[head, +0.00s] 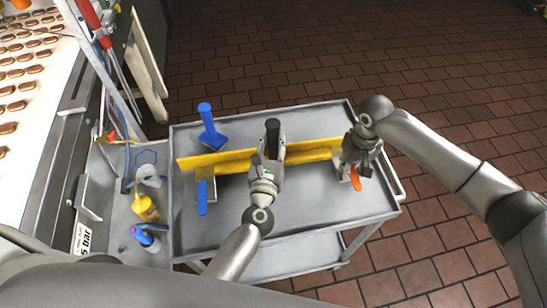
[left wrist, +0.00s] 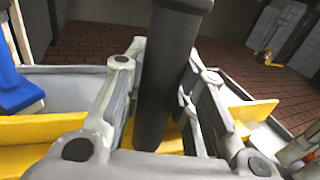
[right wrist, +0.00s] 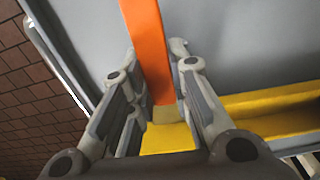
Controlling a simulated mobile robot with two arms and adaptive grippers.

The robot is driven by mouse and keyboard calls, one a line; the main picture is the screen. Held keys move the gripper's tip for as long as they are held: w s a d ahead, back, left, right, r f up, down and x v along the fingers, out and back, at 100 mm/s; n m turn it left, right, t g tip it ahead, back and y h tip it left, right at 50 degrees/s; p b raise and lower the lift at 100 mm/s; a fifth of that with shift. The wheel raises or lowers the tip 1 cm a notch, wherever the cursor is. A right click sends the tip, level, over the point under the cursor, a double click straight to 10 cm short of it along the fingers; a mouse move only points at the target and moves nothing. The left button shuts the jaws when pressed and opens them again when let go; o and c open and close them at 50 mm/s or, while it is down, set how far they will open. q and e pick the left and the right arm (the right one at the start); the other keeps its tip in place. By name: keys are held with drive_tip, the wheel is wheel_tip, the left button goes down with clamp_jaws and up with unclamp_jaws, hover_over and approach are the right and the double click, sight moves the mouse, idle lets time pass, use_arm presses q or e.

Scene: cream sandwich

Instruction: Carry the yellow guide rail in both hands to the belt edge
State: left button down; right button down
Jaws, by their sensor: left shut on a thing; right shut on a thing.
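The long yellow guide rail (head: 225,160) stretches across the grey cart top. My left gripper (head: 271,165) is shut on its middle part. A black upright handle (left wrist: 172,75) stands between the left fingers, in front of the rail (left wrist: 40,130); I cannot tell whether it is fixed to the rail. My right gripper (head: 356,156) is shut at the rail's right end, which shows yellow between the fingers in the right wrist view (right wrist: 168,138). Whether the rail touches the cart is unclear. The belt (head: 38,85), carrying rows of brown biscuits, runs at the far left beside a grey metal edge (head: 75,120).
On the cart (head: 300,220) lie a blue-handled tool (head: 207,125), a blue-handled scraper (head: 202,195) and an orange handle (head: 356,180) near my right gripper. A side shelf holds a yellow bottle (head: 146,208) and a blue-topped bottle (head: 143,236). Tiled floor (head: 300,50) lies open behind.

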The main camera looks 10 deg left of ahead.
drive_tip(key=shift+r+p, duration=1.55)
drive_tip(key=shift+r, duration=0.35)
drive_tip(key=shift+f, duration=0.1)
